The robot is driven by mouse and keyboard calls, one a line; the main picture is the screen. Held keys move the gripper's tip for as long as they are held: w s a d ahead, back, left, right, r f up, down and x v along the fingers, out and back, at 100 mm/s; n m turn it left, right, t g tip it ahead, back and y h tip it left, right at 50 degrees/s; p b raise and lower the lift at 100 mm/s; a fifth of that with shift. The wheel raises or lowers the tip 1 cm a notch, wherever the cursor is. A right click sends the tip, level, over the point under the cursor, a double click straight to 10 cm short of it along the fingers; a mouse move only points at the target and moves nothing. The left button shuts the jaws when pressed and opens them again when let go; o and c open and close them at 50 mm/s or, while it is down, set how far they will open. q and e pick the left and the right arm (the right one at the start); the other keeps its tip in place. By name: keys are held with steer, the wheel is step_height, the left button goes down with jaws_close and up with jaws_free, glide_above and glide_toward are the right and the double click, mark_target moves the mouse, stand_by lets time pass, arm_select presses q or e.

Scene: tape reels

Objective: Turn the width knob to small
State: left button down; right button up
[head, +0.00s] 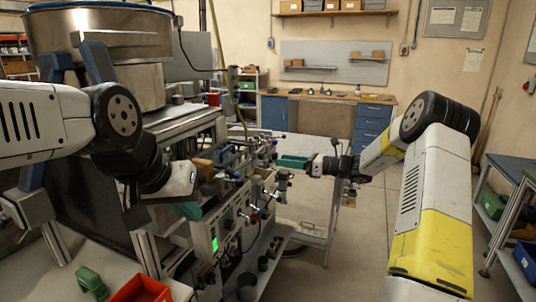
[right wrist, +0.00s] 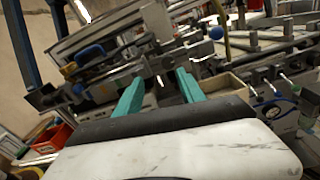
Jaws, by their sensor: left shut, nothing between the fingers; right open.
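The machine (head: 208,222) with a front panel and several small knobs stands in the middle of the head view. I cannot tell which of its knobs is the width knob. My left gripper (head: 187,210) is shut and empty, close to the machine's left front.
A red bin (head: 141,289) and a green tape dispenser-like object (head: 91,284) sit on the table at the lower left. A large metal drum (head: 100,35) stands at the upper left. A shelf rack (head: 515,190) is at the right. Open floor lies behind my right arm.

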mark_target(264, 156)
steer(key=shift+m+t, duration=0.3)
steer(key=shift+m, duration=0.1)
steer(key=x, duration=0.2)
steer(key=w+x, duration=0.1)
steer(key=x, duration=0.4)
steer(key=shift+w+a+f, duration=0.1)
steer(key=shift+w+f, duration=0.05)
steer(key=shift+w, duration=0.2)
jaws_close()
